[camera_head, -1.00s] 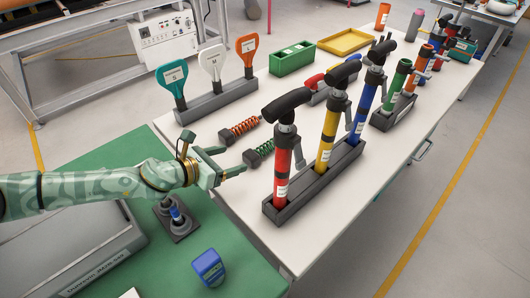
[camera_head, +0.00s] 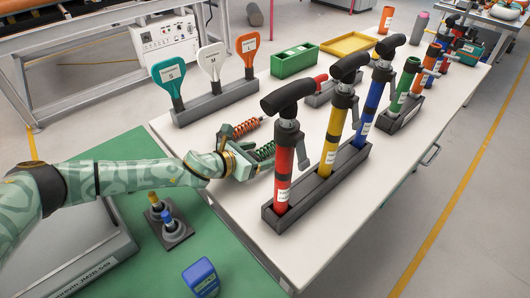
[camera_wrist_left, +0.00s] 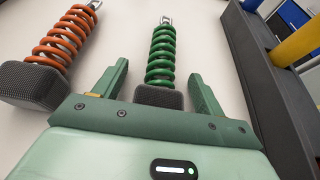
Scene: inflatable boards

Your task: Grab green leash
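The green leash (camera_head: 264,151) is a green coil with a dark grey block at one end and a metal clip at the other, lying on the white table. In the left wrist view the green coil (camera_wrist_left: 161,55) lies between the two fingers of my left gripper (camera_wrist_left: 160,72), with its block close to the palm. My left gripper (camera_head: 250,154) is open, with gaps visible on both sides of the leash. In the head view its fingers partly hide the leash. My right gripper is not in view.
An orange leash (camera_wrist_left: 65,43) lies just left of the green one. A dark rack (camera_head: 318,190) with red, yellow and blue pumps stands close on the right. A grey stand (camera_head: 216,102) with tags is behind. The white table's front part (camera_head: 315,250) is clear.

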